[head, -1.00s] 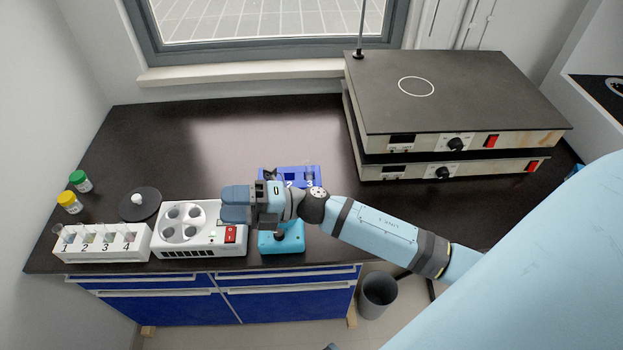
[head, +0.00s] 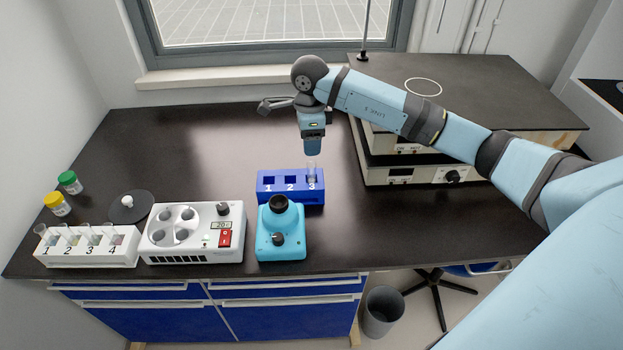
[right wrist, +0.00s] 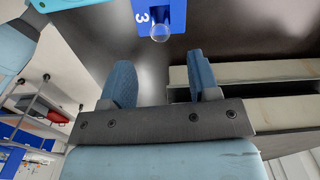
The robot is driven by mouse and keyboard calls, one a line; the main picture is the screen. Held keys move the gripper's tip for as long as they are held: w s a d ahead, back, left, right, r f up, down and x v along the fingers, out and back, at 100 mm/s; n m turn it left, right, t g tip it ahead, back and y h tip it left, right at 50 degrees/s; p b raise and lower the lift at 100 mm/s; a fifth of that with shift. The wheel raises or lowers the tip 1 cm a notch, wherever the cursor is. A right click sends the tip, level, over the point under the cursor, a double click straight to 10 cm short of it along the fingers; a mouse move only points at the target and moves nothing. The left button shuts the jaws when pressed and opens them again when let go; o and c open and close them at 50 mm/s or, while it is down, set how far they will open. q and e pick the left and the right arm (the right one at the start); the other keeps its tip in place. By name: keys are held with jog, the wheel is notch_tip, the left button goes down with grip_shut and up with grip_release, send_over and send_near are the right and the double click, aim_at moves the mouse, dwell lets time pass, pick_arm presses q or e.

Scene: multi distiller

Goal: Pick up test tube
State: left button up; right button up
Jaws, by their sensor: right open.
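A clear test tube (head: 311,170) stands upright in slot 3 of the blue rack (head: 270,197). Slots 1 and 2 look empty. My right gripper (head: 313,153) points down just behind and above the tube's top in the head view. In the right wrist view, its two fingers (right wrist: 161,72) are spread with nothing between them. The tube's round mouth (right wrist: 159,33) shows beyond the fingertips, at the edge of the blue rack (right wrist: 176,14). Several more tubes stand in a white numbered rack (head: 85,259) at the left. My left gripper is not in view.
A blue mixer (head: 282,243) with a black cup stands in front of the blue rack. A white device (head: 195,252) with round wells is left of it. Stacked hotplates (head: 520,90) stand at the right behind my arm. The black bench (head: 190,150) is clear at the back.

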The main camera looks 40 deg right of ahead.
aim_at(312, 165)
notch_tip(312, 165, down, 10)
jog(key=shift+s+d+r+p, duration=0.1)
jog(key=shift+d+r+p, duration=0.1)
jog(key=shift+p, duration=0.1)
jog(key=c, duration=1)
